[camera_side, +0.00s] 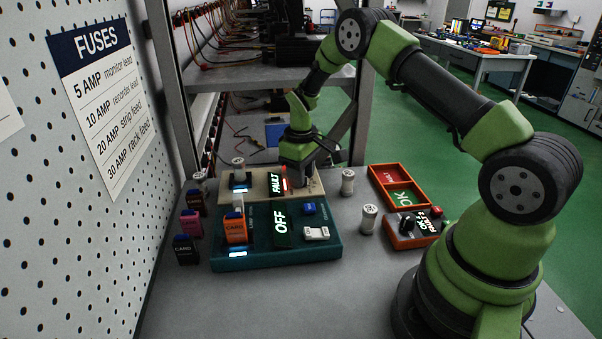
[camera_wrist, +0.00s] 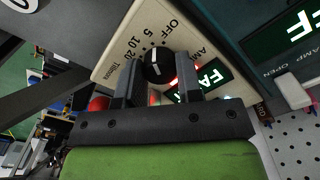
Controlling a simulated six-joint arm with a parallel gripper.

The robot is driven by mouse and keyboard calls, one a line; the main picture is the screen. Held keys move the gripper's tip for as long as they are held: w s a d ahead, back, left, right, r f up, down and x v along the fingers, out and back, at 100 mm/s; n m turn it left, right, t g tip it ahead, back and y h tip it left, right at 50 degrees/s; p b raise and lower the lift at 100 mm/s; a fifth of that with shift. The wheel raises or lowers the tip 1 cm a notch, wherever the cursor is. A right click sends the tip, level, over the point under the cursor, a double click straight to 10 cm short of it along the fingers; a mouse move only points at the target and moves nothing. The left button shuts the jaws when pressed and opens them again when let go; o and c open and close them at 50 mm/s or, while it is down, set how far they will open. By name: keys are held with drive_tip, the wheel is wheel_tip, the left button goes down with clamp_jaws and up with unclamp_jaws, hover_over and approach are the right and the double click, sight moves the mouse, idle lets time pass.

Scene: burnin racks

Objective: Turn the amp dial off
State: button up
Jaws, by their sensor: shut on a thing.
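The amp dial (camera_wrist: 157,66) is a round black knob with a white mark on the beige unit's face, seen in the wrist view. Around it are printed OFF, 5, 10 and 20. The white mark points up, roughly toward the 5. My gripper (camera_wrist: 158,84) has its two dark fingers on either side of the dial, shut on it. In the side view my gripper (camera_side: 296,168) reaches down onto the right part of the beige unit (camera_side: 312,187) and hides the dial there. The unit's display (camera_side: 275,183) reads FAULT beside a red light.
A teal unit (camera_side: 283,254) with an OFF display and an orange card stands in front. Dark, pink and blue cards (camera_side: 186,250) stand at left. White-capped cylinders (camera_side: 368,219) and an orange-red tray (camera_side: 391,176) are at right. The bench front is clear.

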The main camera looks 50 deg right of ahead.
drive_tip(key=shift+m, duration=2.7)
drive_tip(key=o, duration=0.9)
drive_tip(key=shift+o, duration=0.2)
wheel_tip(320, 180, up, 10)
